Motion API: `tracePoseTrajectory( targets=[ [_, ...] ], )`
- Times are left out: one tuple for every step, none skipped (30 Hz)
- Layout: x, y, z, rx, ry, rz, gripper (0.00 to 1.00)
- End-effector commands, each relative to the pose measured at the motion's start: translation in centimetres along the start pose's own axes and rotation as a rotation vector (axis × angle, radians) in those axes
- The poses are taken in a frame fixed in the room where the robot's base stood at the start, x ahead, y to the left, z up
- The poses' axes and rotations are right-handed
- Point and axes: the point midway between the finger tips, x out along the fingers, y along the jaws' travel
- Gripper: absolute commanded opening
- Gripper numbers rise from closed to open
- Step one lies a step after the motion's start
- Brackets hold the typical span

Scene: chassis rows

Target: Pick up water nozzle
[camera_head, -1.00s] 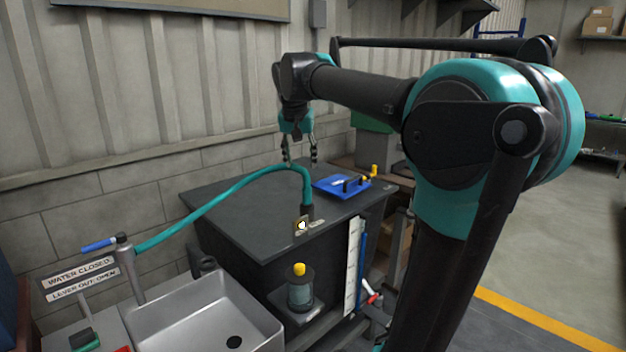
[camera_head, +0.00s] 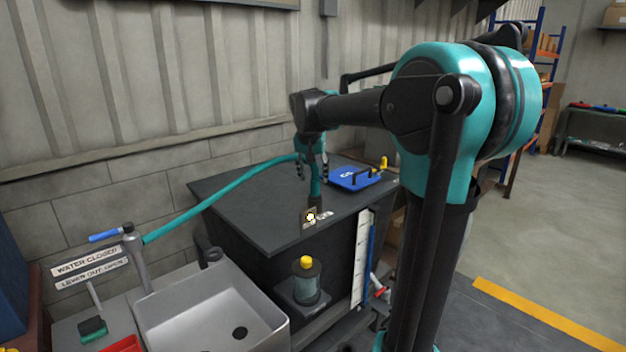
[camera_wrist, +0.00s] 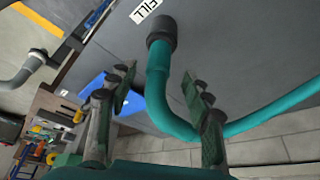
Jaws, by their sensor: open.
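The water nozzle is the black end piece (camera_head: 314,203) of a teal hose (camera_head: 220,193), standing upright at the front edge of the dark cabinet top (camera_head: 250,208). In the wrist view the black end (camera_wrist: 162,32) sits beside a "FILL" label, with the teal hose bending away from it. My gripper (camera_head: 312,175) is above the cabinet, around the upper part of the hose. In the wrist view its two fingers (camera_wrist: 156,75) are apart, with the hose passing between them. I cannot tell whether either finger touches the hose.
A blue lid (camera_head: 356,178) with a dark handle lies right of the nozzle. A steel sink (camera_head: 205,312) and a tap with a blue lever (camera_head: 105,235) stand at front left. A yellow-capped container (camera_head: 306,284) sits on a lower ledge. Floor is clear at right.

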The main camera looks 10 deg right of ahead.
Motion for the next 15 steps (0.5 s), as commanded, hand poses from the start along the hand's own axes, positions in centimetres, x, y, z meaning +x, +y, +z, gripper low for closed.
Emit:
tracePoseTrajectory(
  targets=[
    [0.2,0.0,0.0,0.000,0.000,0.000,0.50],
    [0.4,0.0,0.0,0.001,0.000,0.000,0.50],
    [0.8,0.1,0.0,0.001,0.000,0.000,0.50],
    [1.2,0.1,-0.1,0.001,0.000,0.000,0.50],
    [1.6,0.1,-0.1,0.002,0.000,0.001,0.50],
    [2.2,0.2,-0.1,0.002,0.000,0.001,0.50],
    [2.7,0.2,-0.2,0.002,0.000,0.001,0.50],
    [3.1,0.2,-0.2,0.002,0.000,0.001,0.50],
    [3.7,0.2,-0.2,0.001,0.000,0.000,0.50],
    [4.1,0.2,-0.2,0.001,0.000,0.000,0.50],
    [4.4,0.2,-0.2,0.000,0.000,0.000,0.50],
    [4.8,0.2,-0.2,0.000,0.000,0.000,0.50],
    [5.0,0.2,-0.1,0.000,0.000,0.000,0.50],
    [5.1,0.2,-0.1,0.000,0.000,0.000,0.50],
    [5.2,0.2,-0.1,0.000,0.000,0.000,0.50]
  ],
)
